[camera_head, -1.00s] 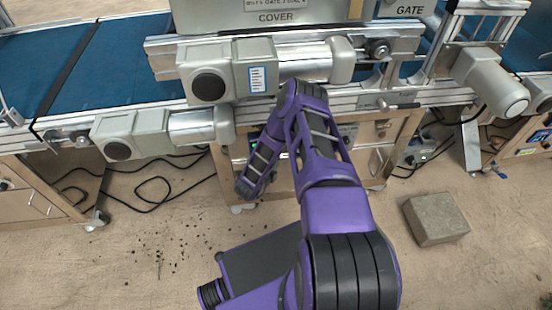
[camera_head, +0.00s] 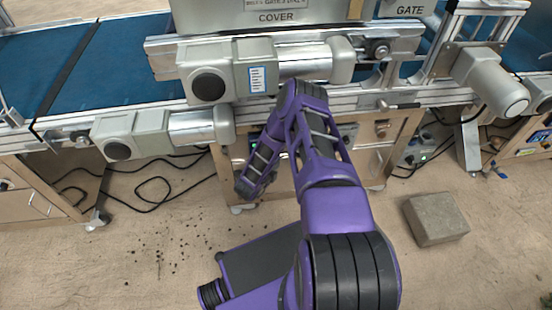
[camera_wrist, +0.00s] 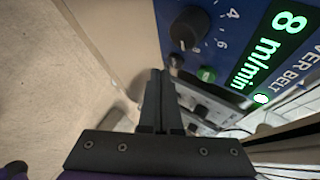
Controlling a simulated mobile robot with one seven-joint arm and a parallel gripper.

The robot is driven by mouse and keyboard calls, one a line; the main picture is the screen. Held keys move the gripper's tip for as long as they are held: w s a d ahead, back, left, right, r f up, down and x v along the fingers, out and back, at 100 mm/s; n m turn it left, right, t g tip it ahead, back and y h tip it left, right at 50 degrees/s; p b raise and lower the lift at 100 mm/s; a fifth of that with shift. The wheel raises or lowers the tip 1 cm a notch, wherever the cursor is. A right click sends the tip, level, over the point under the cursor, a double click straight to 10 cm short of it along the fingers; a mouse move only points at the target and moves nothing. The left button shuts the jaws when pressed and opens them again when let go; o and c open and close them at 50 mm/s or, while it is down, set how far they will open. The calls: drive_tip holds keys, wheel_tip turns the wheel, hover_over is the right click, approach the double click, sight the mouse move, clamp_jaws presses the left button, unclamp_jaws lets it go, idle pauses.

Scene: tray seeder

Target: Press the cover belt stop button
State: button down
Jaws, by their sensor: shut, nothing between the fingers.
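The cover belt control panel (camera_wrist: 234,45) is blue, with a lit green "8 m/min" display (camera_wrist: 269,47) and partly visible "BELT" lettering. It fills the upper right of the wrist view, seen at a slant. A black knob (camera_wrist: 188,28) with a number scale and a green button (camera_wrist: 207,74) are on it. My gripper (camera_wrist: 160,74) is shut and empty, its fingertips close to the panel's lower edge, left of the green button. I cannot tell whether they touch. No stop button can be clearly made out. In the head view my arm hides the gripper and most of the panel.
Grey motors (camera_head: 207,84) and the conveyor's metal rails stand above and beside my arm. A wooden cabinet (camera_head: 375,160) is under the belt. A concrete block (camera_head: 436,218) lies on the floor at right, and black cables (camera_head: 150,190) lie at left.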

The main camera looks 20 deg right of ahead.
drive_tip(key=shift+w+d, duration=0.15)
drive_tip(key=shift+w, duration=0.25)
drive_tip(key=shift+w+d, duration=0.1)
drive_tip(key=shift+w, duration=0.25)
idle(0.5)
idle(0.3)
drive_tip(key=shift+s+a+p, duration=0.25)
drive_tip(key=shift+s+p, duration=0.05)
drive_tip(key=shift+s, duration=0.45)
drive_tip(key=shift+s, duration=0.1)
drive_tip(key=shift+s+a+p, duration=0.25)
drive_tip(key=shift+s+p, duration=0.05)
drive_tip(key=shift+s, duration=0.5)
drive_tip(key=shift+s+a+p, duration=0.2)
drive_tip(key=shift+s+p, duration=0.15)
drive_tip(key=shift+s, duration=0.4)
drive_tip(key=shift+s+a+p, duration=0.25)
drive_tip(key=shift+s+p, duration=0.05)
drive_tip(key=shift+s, duration=0.5)
